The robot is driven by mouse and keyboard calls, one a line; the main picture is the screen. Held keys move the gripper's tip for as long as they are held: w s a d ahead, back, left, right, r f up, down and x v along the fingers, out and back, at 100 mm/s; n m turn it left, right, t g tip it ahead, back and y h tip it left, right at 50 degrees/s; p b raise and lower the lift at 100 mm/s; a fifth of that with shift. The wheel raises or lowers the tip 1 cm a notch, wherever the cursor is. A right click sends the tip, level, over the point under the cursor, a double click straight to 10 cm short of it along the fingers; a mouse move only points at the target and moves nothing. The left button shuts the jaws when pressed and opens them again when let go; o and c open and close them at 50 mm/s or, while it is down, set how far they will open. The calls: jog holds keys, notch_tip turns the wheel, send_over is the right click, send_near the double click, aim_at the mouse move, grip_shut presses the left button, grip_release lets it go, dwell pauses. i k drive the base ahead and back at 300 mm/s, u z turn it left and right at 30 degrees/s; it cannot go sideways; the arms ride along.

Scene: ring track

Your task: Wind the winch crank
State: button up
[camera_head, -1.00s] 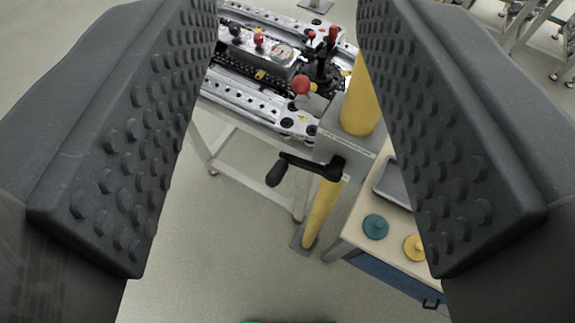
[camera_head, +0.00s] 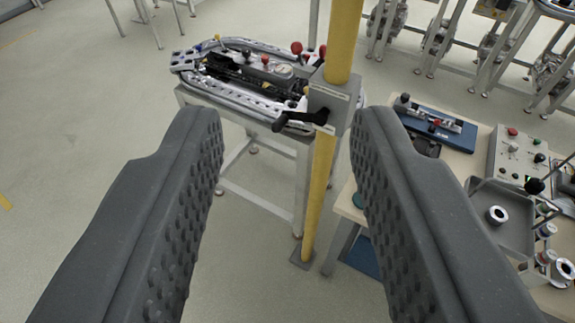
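The winch crank (camera_head: 303,118) is a black arm with a black handle (camera_head: 281,123) at its left end. It is mounted on a grey winch box (camera_head: 331,100) fixed to a yellow post (camera_head: 318,185). The crank arm points left, roughly level. My gripper (camera_head: 288,125) is open and empty. Its two dark, studded fingers stand wide apart in the foreground, and the crank shows between them, farther off and untouched.
A ring track (camera_head: 232,92) on a metal frame stands behind the post. To the right is a workbench (camera_head: 458,161) with a blue fixture (camera_head: 430,128), a control box (camera_head: 517,155) and a grey tray (camera_head: 499,222). The floor at left is clear.

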aim_at(320, 117)
jog(key=u, duration=0.65)
jog(key=i, duration=1.35)
jog(key=z, duration=0.5)
